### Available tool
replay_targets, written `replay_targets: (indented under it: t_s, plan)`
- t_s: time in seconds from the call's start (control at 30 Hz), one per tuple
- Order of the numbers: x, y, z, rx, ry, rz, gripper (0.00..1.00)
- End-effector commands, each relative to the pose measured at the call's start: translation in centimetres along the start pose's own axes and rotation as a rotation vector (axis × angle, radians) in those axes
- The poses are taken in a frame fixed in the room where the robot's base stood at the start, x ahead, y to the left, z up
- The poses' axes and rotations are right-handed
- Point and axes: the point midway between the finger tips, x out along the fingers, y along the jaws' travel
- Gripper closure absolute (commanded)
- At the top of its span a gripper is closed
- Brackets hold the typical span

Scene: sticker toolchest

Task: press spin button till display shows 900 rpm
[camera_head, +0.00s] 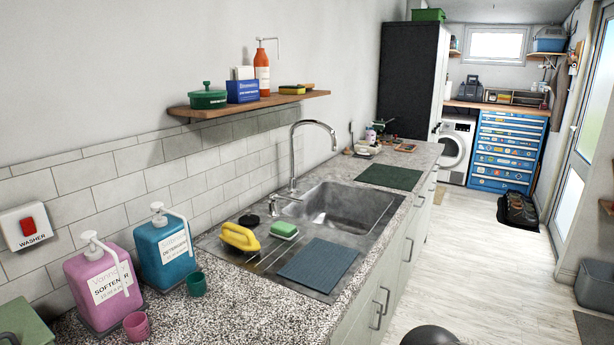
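A white front-loading washing machine (456,146) stands on the floor at the far end of the room, under a wooden worktop. Its round door looks shut. Its control panel along the top edge is too small to make out, so I cannot read a spin button or a display. My gripper is not in view. A red switch (28,226) labelled WASHER is on a white plate on the left wall.
A counter with a sink (342,207) runs along the left. Softener (103,285) and detergent (164,247) bottles stand at its near end. A blue tool chest (507,152) is right of the washer. The floor aisle is mostly clear; a black tray (517,210) lies near the chest.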

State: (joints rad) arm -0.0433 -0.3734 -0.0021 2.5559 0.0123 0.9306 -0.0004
Motion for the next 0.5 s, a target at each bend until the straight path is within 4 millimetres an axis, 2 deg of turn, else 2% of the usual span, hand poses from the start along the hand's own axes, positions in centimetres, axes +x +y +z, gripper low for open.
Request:
replay_targets:
  t_s: [0.03, 0.23, 0.27, 0.5]
  plan:
    - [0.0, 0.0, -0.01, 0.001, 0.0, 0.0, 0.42]
    - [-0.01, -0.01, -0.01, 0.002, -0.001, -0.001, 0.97]
    - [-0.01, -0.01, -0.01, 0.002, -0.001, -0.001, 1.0]
    - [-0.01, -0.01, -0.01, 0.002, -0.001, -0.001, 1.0]
